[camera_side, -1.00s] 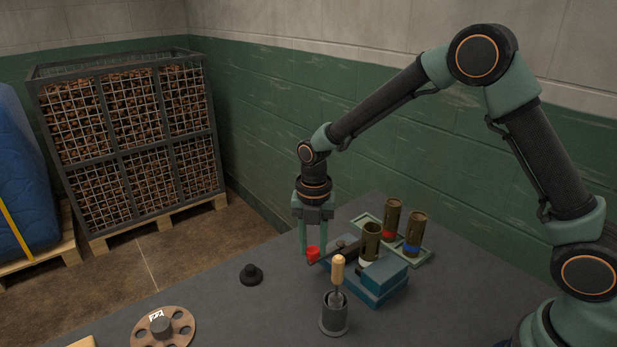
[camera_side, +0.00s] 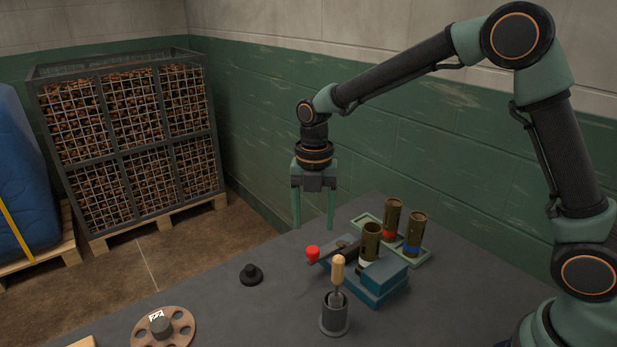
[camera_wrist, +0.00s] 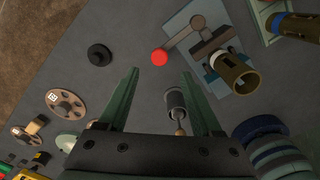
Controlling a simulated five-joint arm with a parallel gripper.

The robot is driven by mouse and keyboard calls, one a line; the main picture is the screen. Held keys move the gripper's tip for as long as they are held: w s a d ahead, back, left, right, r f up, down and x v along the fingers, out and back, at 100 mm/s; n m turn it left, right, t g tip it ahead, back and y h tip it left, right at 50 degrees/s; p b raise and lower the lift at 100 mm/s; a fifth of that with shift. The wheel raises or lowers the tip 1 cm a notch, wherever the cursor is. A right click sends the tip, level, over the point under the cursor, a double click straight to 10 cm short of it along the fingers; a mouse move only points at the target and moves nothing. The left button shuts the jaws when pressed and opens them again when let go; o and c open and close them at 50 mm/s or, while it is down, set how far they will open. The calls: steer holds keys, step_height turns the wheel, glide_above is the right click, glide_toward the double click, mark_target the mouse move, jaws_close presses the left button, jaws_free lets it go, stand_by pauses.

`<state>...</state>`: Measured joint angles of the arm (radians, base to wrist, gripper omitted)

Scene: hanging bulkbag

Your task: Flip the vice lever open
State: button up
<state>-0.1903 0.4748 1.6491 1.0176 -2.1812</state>
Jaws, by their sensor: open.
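The vice (camera_side: 377,278) is a blue block on the dark table, with a brown-green tube (camera_side: 370,240) standing in it. Its dark lever (camera_side: 332,253) reaches out to the left and ends in a red knob (camera_side: 313,254). My gripper (camera_side: 313,226) is open and empty, above the table and a little above the knob, not touching it. In the wrist view the red knob (camera_wrist: 159,57) lies ahead of the open fingertips (camera_wrist: 160,72), and the lever (camera_wrist: 183,36) runs from it to the vice.
A wooden-handled tool (camera_side: 338,270) stands in a dark cup (camera_side: 334,314) in front of the vice. Two more tubes (camera_side: 415,233) stand in a pale green tray (camera_side: 429,256) behind it. A black knob-shaped piece (camera_side: 251,275) and a brown wheel (camera_side: 163,328) lie to the left.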

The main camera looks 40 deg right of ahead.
step_height(320, 180, up, 5)
steer(key=shift+r, duration=0.1)
stand_by(0.4)
steer(key=s+d+r+m+t, duration=0.2)
steer(key=s+m, duration=0.5)
steer(key=m, duration=0.6)
steer(key=s+d+r+m+t, duration=0.3)
steer(key=s+d+m, duration=0.3)
steer(key=m, duration=0.8)
steer(key=s+r, duration=0.1)
steer(key=s, duration=0.1)
steer(key=shift+s+d+r+t, duration=0.25)
steer(key=shift+s+r+t, duration=0.05)
steer(key=shift+r, duration=0.05)
